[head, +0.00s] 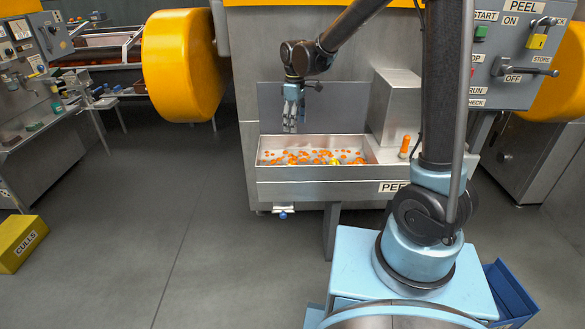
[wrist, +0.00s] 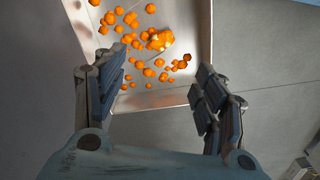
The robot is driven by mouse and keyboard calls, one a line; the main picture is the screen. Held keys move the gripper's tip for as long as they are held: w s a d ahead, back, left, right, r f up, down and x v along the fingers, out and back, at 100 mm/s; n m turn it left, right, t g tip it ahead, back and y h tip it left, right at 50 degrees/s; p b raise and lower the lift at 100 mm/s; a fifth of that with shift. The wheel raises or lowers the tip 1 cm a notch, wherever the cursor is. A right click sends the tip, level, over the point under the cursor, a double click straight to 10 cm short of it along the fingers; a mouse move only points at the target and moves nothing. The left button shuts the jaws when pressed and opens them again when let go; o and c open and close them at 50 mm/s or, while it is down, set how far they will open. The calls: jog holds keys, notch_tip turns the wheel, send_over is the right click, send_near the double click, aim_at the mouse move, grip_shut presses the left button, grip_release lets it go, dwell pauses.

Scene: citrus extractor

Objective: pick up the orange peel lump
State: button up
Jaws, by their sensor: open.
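A steel tray (head: 300,173) labelled PEEL holds many small orange pieces and a few larger lumps. In the wrist view the tray (wrist: 203,25) shows a larger orange lump (wrist: 160,40) with a pale patch, among smaller scattered pieces. I cannot tell for sure which lump in the head view is this one. My gripper (head: 291,122) hangs pointing down above the tray's back left part. In the wrist view my gripper (wrist: 160,75) has its fingers wide apart with nothing between them. The lump lies beyond the fingertips, apart from them.
The tray's raised walls surround the pieces. A steel housing (head: 395,105) and an orange-handled tool (head: 405,146) stand right of the tray. A grey panel (head: 325,103) is behind it. A yellow CULLS box (head: 20,243) sits at far left. The floor left of the tray is clear.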

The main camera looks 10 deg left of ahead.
jog(key=a+f, duration=0.1)
send_over(292, 163)
notch_tip(292, 163, down, 12)
jog(key=shift+a+r, duration=0.15)
jog(key=shift+r, duration=0.05)
jog(key=shift+s+f, duration=0.15)
jog(key=shift+f, duration=2.6)
jog(key=c, duration=0.9)
